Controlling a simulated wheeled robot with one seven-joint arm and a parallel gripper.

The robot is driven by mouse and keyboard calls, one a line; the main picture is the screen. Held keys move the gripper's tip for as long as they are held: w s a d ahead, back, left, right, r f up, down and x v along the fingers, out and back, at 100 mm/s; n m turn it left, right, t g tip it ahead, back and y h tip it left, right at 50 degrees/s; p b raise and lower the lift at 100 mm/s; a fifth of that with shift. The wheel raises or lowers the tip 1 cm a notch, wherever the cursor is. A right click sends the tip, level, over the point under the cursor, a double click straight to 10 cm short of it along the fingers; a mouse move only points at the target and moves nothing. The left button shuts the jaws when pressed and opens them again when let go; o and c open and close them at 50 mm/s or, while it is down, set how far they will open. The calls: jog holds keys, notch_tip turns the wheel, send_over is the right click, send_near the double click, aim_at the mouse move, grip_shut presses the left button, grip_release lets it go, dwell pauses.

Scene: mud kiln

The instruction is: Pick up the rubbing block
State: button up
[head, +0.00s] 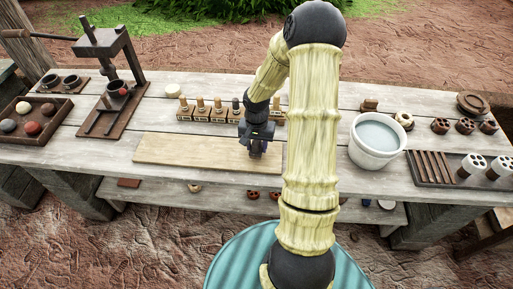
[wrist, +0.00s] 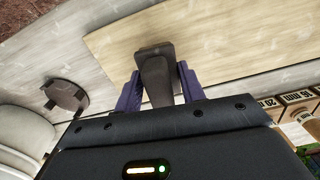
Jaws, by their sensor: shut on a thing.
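The rubbing block (wrist: 157,75) is a dark grey-brown block, seen in the wrist view between the two purple fingers of my gripper (wrist: 160,88). My gripper is shut on it. In the head view my gripper (head: 257,150) points down over the right part of a pale wooden board (head: 190,150) on the bench. The block is hard to tell apart from the dark fingers there. I cannot tell whether it touches the board (wrist: 225,40) or hangs just above it.
A row of wooden-handled stamps (head: 201,106) stands behind the board. A white bucket of water (head: 376,140) is to the right, a dark press (head: 112,75) and a tray of coloured balls (head: 34,118) to the left. A rack with dark bars (head: 434,167) lies far right.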

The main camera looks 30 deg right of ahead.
aim_at(257, 141)
notch_tip(257, 141, up, 8)
jog(key=shift+r, duration=0.2)
dwell(0.4)
